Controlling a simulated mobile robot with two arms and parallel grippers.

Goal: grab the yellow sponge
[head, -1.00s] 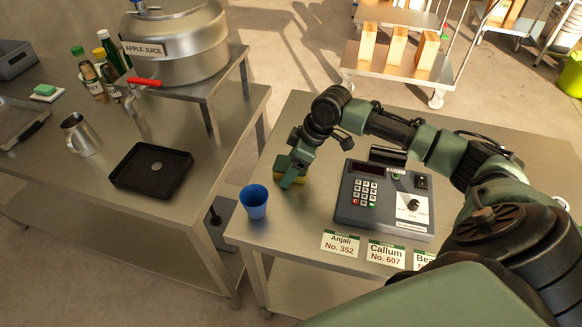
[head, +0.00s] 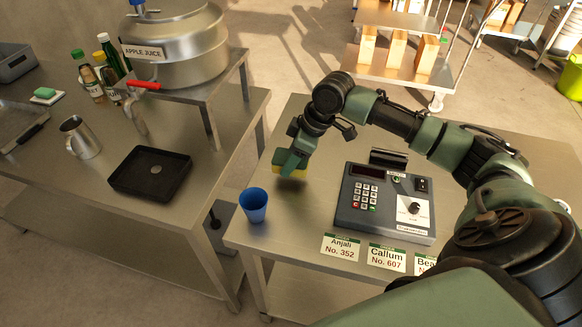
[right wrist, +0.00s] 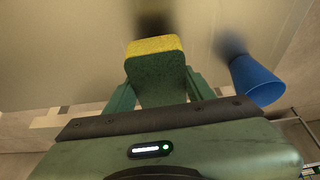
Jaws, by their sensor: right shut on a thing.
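The yellow sponge (head: 301,174) with a green side is in my right gripper (head: 290,164), a little above the steel table and behind the blue cup. In the right wrist view the sponge (right wrist: 154,46) sits between the two green fingers of my right gripper (right wrist: 160,88), which is shut on it. Its yellow end faces away from the palm and a dark shadow lies beyond it. In the head view the gripper hides part of the sponge. My left gripper does not show.
A blue cup (head: 254,207) stands at the table's left edge, also in the right wrist view (right wrist: 256,82). A grey keypad device (head: 384,202) stands to the right, with name cards (head: 341,247) in front. A black tray (head: 150,172) lies on the left counter.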

